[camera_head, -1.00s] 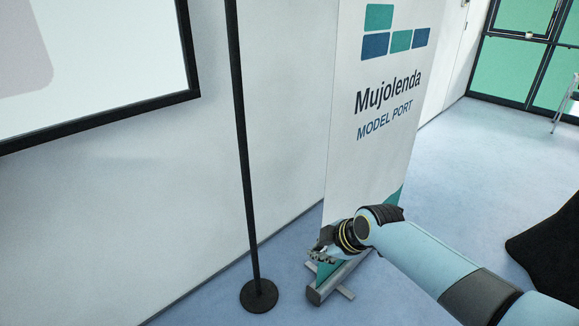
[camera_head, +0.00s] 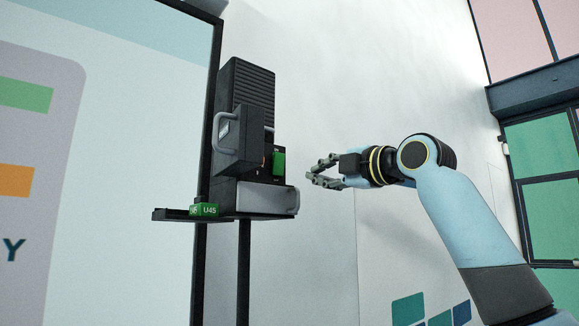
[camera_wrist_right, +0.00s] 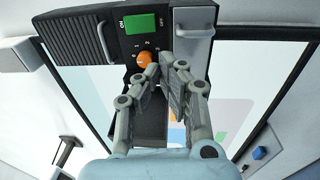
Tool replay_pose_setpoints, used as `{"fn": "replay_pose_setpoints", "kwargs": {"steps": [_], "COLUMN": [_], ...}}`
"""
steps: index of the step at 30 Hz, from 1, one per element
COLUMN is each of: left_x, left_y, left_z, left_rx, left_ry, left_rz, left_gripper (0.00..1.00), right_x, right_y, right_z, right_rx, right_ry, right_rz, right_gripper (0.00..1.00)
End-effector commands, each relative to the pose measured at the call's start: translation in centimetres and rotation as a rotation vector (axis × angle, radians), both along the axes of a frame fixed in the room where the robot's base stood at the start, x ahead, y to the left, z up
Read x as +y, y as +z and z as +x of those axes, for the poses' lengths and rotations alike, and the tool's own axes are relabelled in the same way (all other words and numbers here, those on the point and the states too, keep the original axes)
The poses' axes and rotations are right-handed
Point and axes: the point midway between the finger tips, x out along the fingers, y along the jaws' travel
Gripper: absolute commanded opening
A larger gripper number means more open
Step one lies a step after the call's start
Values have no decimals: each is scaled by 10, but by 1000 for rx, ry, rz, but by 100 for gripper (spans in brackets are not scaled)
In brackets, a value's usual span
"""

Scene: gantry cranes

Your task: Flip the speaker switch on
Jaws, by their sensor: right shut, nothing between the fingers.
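The speaker (camera_head: 250,105) is a black box with a ribbed front, standing on a small shelf on a dark pole. Its green rocker switch (camera_head: 279,162) is on the side facing my right gripper. In the right wrist view the green switch (camera_wrist_right: 139,23) sits between ON and OFF labels; its tilt is unclear. An orange knob (camera_wrist_right: 144,58) is beside the switch. My right gripper (camera_head: 318,172) is shut and empty, a short gap to the right of the speaker. Its fingers (camera_wrist_right: 172,64) show in the wrist view near the knob. My left gripper is out of view.
The shelf (camera_head: 177,214) carries a small green U45 tag (camera_head: 207,210). A framed screen (camera_head: 120,150) is behind it on the left. A white wall (camera_head: 330,90) is behind, with a glazed door (camera_head: 545,190) far right. The air between gripper and speaker is clear.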

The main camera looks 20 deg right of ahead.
Motion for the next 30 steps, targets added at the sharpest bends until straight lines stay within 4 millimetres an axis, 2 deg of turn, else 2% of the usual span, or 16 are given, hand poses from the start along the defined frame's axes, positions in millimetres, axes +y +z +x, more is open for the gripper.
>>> {"fn": "replay_pose_setpoints", "kwargs": {"steps": [1, 3, 6, 19, 23, 30], "left_x": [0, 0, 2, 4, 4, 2], "left_y": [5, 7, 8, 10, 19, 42], "left_z": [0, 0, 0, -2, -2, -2], "left_rx": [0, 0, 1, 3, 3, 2], "left_ry": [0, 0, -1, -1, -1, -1], "left_rz": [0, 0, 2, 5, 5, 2], "left_gripper": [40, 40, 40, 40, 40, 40], "right_x": [-1, -3, -3, -2, 4, 22], "right_y": [22, 38, 49, 50, 54, 65], "right_z": [-2, -5, -7, -2, 13, 59], "right_rx": [-25, -49, -65, -65, -62, -62], "right_ry": [-3, -5, -6, -6, -5, -3], "right_rz": [-2, -3, -3, -1, 1, 2], "right_gripper": [0, 0, 0, 0, 0, 0]}}
